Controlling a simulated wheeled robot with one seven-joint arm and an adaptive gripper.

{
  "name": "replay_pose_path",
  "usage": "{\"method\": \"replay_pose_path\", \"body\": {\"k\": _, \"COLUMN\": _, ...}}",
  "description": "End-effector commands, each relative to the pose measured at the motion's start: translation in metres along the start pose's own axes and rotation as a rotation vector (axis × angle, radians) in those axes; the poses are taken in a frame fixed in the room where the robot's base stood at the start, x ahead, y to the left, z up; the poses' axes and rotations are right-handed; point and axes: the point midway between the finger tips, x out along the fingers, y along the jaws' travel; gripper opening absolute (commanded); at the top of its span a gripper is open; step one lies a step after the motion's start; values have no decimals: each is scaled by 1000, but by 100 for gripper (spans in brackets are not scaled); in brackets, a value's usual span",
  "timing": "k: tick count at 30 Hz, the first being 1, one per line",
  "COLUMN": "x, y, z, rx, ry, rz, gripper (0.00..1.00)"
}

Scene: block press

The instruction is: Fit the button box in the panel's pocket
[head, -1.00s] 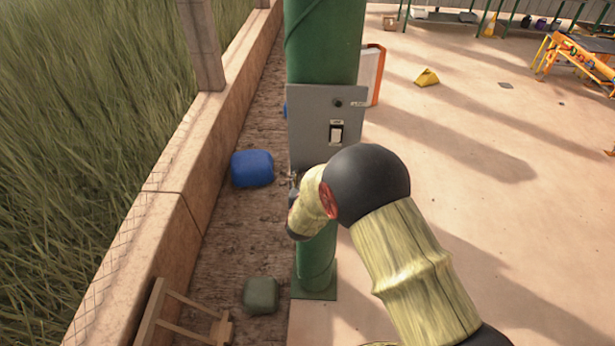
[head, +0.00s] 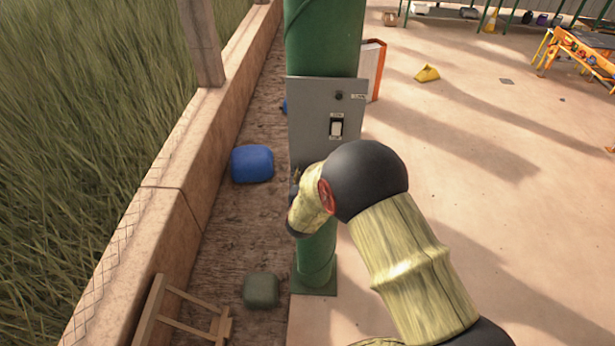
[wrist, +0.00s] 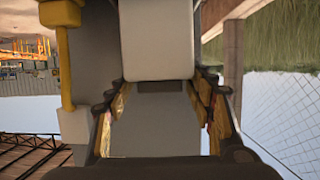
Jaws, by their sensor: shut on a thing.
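The panel (head: 309,118) is a grey plate fixed to the green post (head: 325,38). It carries a white rocker switch (head: 337,129) and a small dark round knob above it. My gripper is at the panel's lower left in the head view, mostly hidden behind my wrist. In the wrist view my gripper (wrist: 160,82) is shut on a pale grey block, which I take to be the button box (wrist: 157,40); its sides touch both fingertips. A grey surface, likely the panel, shows behind it. The pocket is hidden, and I cannot tell whether the box touches the panel.
A low wall (head: 168,190) runs along the left beside tall grass. A blue canister (head: 252,164), a dark green canister (head: 261,289) and a wooden frame (head: 184,312) lie on the ground strip. A yellow rod (wrist: 64,65) shows in the wrist view. The paving at right is mostly free.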

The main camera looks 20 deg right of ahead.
Motion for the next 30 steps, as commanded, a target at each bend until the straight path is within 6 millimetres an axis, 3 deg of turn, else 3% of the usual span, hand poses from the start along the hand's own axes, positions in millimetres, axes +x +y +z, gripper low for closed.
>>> {"method": "replay_pose_path", "body": {"k": 7, "x": 2, "y": 0, "z": 3, "rx": 1, "ry": 3, "rz": 0, "gripper": 0}}
{"method": "replay_pose_path", "body": {"k": 8, "x": 2, "y": 0, "z": 2, "rx": 1, "ry": 3, "rz": 0, "gripper": 55}}
{"method": "replay_pose_path", "body": {"k": 18, "x": 1, "y": 0, "z": 3, "rx": 0, "ry": 1, "rz": 0, "gripper": 75}}
{"method": "replay_pose_path", "body": {"k": 30, "x": -4, "y": 0, "z": 5, "rx": -1, "ry": -2, "rz": -1, "gripper": 75}}
